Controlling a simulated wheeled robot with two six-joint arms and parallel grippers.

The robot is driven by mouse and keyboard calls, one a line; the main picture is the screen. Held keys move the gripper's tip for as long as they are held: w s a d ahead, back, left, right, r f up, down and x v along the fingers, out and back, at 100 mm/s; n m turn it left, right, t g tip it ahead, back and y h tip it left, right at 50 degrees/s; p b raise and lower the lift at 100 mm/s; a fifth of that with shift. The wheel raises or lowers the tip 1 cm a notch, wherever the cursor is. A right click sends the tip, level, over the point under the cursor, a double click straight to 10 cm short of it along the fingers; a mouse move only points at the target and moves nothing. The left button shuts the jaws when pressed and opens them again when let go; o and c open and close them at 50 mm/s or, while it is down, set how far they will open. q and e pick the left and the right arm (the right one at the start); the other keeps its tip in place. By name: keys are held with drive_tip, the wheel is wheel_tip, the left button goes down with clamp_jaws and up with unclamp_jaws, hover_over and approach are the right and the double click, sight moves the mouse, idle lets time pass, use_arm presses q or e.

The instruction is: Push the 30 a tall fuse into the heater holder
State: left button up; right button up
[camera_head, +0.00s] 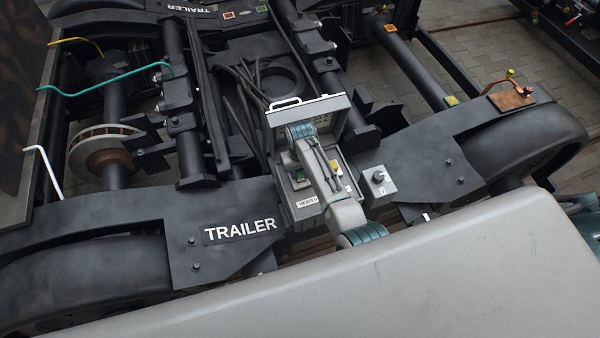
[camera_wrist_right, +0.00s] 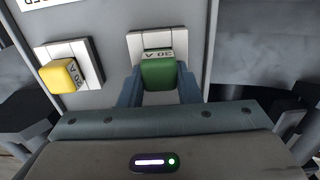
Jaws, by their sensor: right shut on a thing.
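In the right wrist view a green fuse (camera_wrist_right: 158,76) marked 30 A is between the two blue-grey fingers of my right gripper (camera_wrist_right: 158,92), which is shut on it. The fuse's far end is at a white holder (camera_wrist_right: 136,41); I cannot tell how deep it sits. In the head view the open grey box labelled HEATER (camera_head: 307,211) stands on the bogie frame, with my right arm over it. My arm hides part of the inside. My left gripper is in neither view.
A yellow fuse (camera_wrist_right: 60,75) sits in a second white holder (camera_wrist_right: 85,55) to the left. The box's raised lid (camera_head: 335,104) stands behind my right wrist. A small grey switch box (camera_head: 377,186) is right of the heater box. TRAILER bogie beams surround it.

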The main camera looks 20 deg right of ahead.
drive_tip(key=shift+r, duration=0.1)
drive_tip(key=shift+w+r, duration=0.1)
drive_tip(key=shift+r, duration=0.45)
wheel_tip(320, 180, up, 2)
drive_tip(key=shift+r+b, duration=0.25)
drive_tip(key=shift+b, duration=0.15)
drive_tip(key=s+d+r+b, duration=0.1)
drive_tip(key=s, duration=1.5)
drive_tip(key=shift+d+r, duration=0.15)
drive_tip(key=shift+d, duration=0.1)
wheel_tip(320, 180, up, 2)
drive_tip(key=p, duration=0.8)
hover_over(300, 171)
drive_tip(key=shift+w, duration=0.1)
wheel_tip(300, 171, down, 6)
drive_tip(key=b, duration=0.6)
